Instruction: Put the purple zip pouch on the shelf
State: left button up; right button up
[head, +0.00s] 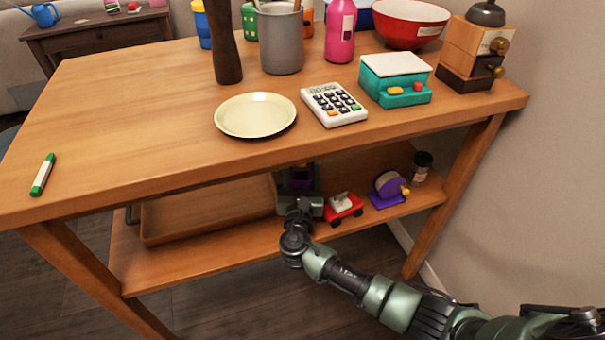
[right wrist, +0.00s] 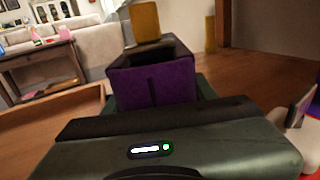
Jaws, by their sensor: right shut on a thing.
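The purple zip pouch (head: 301,178) is at my right gripper (head: 302,182), over the lower shelf (head: 200,260) under the tabletop. In the right wrist view the purple pouch (right wrist: 155,88) sits in front of the gripper's dark green body, between dark parts. My right gripper is shut on it. My wrist and the dimness under the table hide much of the pouch in the head view. I cannot tell whether it touches the shelf board. My left gripper is not in view.
On the shelf, a brown tray (head: 205,215) lies left of the gripper. A red toy cart (head: 343,209), a purple round item (head: 389,186) and a dark-lidded jar (head: 421,168) stand to the right. The tabletop above holds a plate (head: 255,115) and a calculator (head: 334,105).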

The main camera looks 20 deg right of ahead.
jog(key=o, duration=1.6)
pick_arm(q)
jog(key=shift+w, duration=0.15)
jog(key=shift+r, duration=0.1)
pick_arm(e)
jog(key=shift+s, duration=0.2)
jog(key=p+v, duration=0.2)
jog(key=v, duration=0.8)
jog(key=shift+s+a, duration=0.15)
jog(key=shift+s, duration=0.25)
jog(key=shift+s+a+p, duration=0.15)
jog(key=shift+s+p, duration=0.15)
jog(key=shift+s, duration=0.1)
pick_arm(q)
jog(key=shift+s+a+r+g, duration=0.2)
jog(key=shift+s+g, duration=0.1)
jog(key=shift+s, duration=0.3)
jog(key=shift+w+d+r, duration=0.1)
